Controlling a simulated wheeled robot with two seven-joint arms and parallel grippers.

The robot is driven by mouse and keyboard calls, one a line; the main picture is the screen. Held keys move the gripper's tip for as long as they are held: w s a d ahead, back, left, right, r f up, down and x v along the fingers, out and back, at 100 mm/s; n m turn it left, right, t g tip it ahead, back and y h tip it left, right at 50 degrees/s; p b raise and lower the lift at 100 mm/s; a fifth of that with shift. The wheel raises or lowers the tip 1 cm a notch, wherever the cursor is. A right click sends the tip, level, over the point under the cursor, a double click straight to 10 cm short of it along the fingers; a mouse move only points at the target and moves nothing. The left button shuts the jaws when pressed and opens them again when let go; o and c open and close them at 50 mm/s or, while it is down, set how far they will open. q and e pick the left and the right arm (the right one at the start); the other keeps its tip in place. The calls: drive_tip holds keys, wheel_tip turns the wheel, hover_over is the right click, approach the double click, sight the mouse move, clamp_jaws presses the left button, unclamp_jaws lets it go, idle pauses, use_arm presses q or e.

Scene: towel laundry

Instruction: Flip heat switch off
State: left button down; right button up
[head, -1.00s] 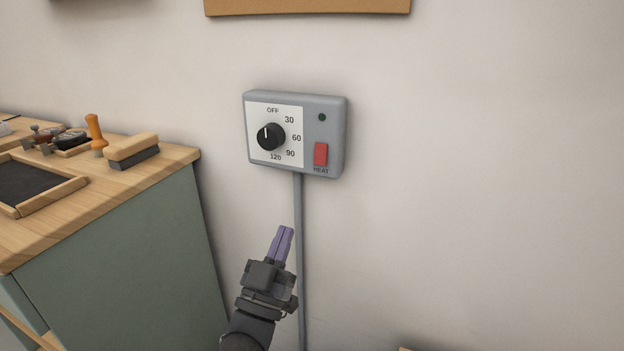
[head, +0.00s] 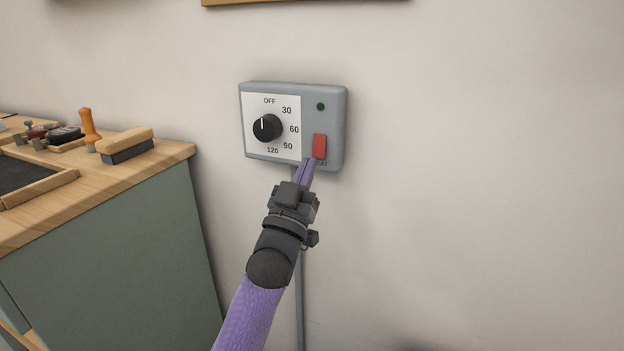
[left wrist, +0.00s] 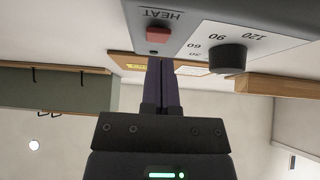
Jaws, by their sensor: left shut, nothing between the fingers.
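A grey control box (head: 333,133) is fixed to the wall. Its red heat switch (head: 319,146) is at the lower right, below a small dark green lamp (head: 320,106). A black dial (head: 267,128) on the white plate points near OFF. My left gripper (head: 308,164) is shut and empty, its purple fingertips in front of the box's lower edge, just below the switch. The fingertips cover part of the HEAT label. In the left wrist view the red switch (left wrist: 158,33) shows just beyond the fingertips; I cannot tell whether they touch. My right gripper is not in view.
A wooden-topped green cabinet (head: 110,240) stands at the left with a brush (head: 125,145) and an orange-handled tool (head: 89,127) on it. A grey conduit (head: 300,270) runs down from the box. The wall at the right is clear.

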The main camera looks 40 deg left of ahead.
use_arm(q)
drive_tip(key=shift+w+a+f, duration=0.1)
drive_tip(key=shift+w+f, duration=0.2)
drive_tip(key=shift+w, duration=0.25)
drive_tip(key=shift+w+r, duration=0.15)
drive_tip(key=shift+w, duration=0.15)
